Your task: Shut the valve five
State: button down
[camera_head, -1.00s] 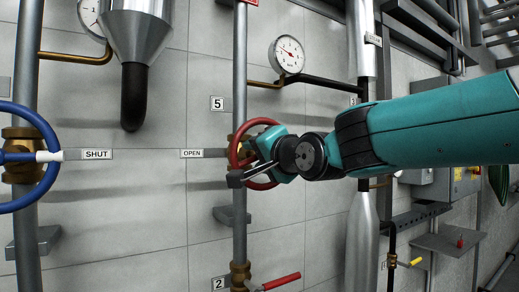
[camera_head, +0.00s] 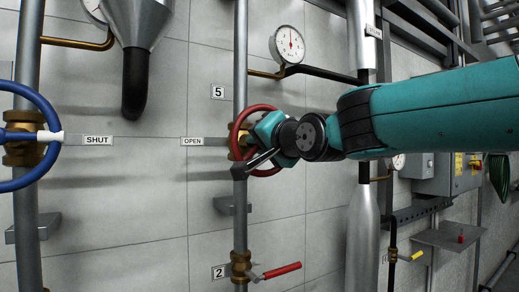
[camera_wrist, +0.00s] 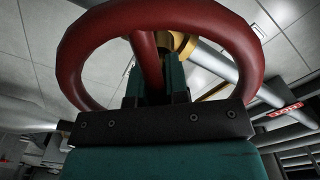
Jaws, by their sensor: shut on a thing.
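Valve five is a red handwheel (camera_head: 239,131) on a brass body on the grey vertical pipe, below the number plate 5 (camera_head: 218,92). An OPEN plate (camera_head: 192,141) is at its left. My gripper (camera_head: 262,152) is at the wheel, reaching in from the right. In the wrist view the red wheel (camera_wrist: 88,55) fills the top, and my gripper (camera_wrist: 155,85) is shut on its spoke, inside the rim. The gripper's black bar hides the lower wheel. Any pointer on this wheel is hidden or cannot be made out.
A blue handwheel (camera_head: 50,107) with a white-tipped pointer by a SHUT plate (camera_head: 97,140) is at the left. A round gauge (camera_head: 287,45) hangs above right of valve five. Below, valve 2 has a red lever (camera_head: 281,270) sticking out right.

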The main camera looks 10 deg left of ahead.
jog(key=c, duration=1)
grip_release()
jog(key=shift+s+d, duration=0.1)
jog(key=b+v, duration=0.7)
jog(key=v, duration=1)
jog(key=shift+s, duration=0.1)
